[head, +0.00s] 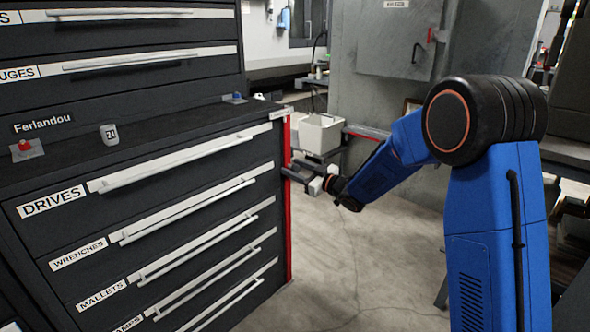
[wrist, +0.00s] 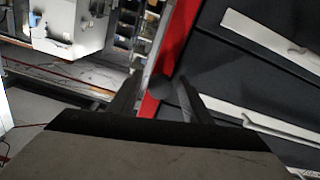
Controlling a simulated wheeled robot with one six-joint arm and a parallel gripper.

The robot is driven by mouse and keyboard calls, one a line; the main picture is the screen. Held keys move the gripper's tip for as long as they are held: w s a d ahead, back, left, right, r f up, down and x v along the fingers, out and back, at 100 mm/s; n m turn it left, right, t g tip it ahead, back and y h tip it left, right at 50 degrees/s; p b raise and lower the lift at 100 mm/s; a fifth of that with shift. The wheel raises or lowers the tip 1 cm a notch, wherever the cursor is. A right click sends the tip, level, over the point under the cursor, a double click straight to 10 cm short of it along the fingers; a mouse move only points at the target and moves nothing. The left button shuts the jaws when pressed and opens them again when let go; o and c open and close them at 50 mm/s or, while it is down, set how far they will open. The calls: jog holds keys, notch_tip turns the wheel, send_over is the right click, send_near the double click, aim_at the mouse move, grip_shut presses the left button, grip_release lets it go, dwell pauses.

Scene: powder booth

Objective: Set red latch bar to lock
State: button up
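The red latch bar (head: 289,215) is a narrow upright red strip along the right front edge of the dark drawer cabinet (head: 80,240). In the wrist view the red bar (wrist: 174,40) runs down behind and between my fingers. My gripper (head: 297,172) is at the upper part of the bar, with its fingers pointing at it. In the wrist view my gripper (wrist: 157,92) has its two dark fingers spread apart, one on each side of the lower red part. A small dark shape shows between the fingertips. I cannot tell whether the fingers touch the bar.
White drawer handles (head: 180,160) stick out from the cabinet front, left of the bar. A light-grey bin (head: 320,133) stands behind my gripper. A grey metal enclosure (head: 392,45) is at the back. The floor (head: 350,260) right of the cabinet is clear.

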grip_shut()
jog(key=shift+s+a, duration=0.6)
jog(key=shift+s, duration=0.2)
jog(key=shift+s+a, duration=0.6)
jog(key=shift+s, duration=0.2)
jog(key=shift+o, duration=0.7)
grip_release()
jog(key=shift+s+a, duration=0.1)
jog(key=shift+s+d, duration=0.2)
jog(key=shift+d, duration=0.3)
jog(key=v, duration=1.6)
jog(key=shift+s, duration=0.2)
jog(key=shift+d, duration=0.1)
